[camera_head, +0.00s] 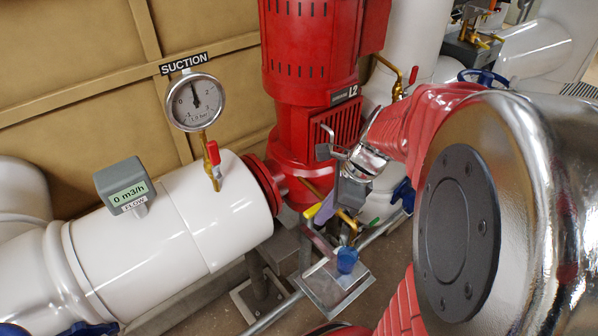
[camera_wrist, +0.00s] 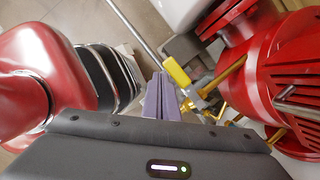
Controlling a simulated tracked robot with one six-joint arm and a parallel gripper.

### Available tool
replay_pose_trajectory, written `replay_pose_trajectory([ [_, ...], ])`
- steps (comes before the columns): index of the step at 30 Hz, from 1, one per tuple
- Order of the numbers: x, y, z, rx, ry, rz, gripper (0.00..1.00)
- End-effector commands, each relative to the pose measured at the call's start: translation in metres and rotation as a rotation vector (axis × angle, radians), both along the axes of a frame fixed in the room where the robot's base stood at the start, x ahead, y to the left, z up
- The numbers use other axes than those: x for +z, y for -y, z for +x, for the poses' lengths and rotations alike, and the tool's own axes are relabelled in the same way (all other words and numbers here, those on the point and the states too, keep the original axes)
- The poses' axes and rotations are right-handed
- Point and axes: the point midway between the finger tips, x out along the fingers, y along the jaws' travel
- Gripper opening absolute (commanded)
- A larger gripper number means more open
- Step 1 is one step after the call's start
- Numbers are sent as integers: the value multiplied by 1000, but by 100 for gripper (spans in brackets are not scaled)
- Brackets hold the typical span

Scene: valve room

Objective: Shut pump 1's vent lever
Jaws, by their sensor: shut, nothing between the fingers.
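My gripper (camera_head: 325,208) is shut and empty at the foot of the red pump (camera_head: 310,60); its two lavender fingers also show in the wrist view (camera_wrist: 162,95). A yellow lever (camera_wrist: 178,72) on a brass valve and pipe (camera_wrist: 228,75) lies just right of the fingertips in the wrist view. It also shows as a small yellow piece (camera_head: 312,211) beside my fingers in the head view. I cannot tell whether fingers and lever touch. The pump carries a small plate that seems to read "L2". My gripper partly hides the valve in the head view.
A white suction pipe (camera_head: 135,235) with a gauge (camera_head: 195,103) and red-handled valve (camera_head: 213,153) runs at left. A blue cup-like part (camera_head: 347,260) stands over a grey plate (camera_head: 325,295) below my gripper. A thin grey pipe (camera_wrist: 130,28) crosses near the fingers.

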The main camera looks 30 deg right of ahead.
Motion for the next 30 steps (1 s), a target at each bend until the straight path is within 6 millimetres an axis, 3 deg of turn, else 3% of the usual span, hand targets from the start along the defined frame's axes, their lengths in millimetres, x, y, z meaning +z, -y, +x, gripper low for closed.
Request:
replay_pose_trajectory([
  [22,1,-7,4,9,2,5,0],
  [30,0,0,-13,9,1,1,0],
])
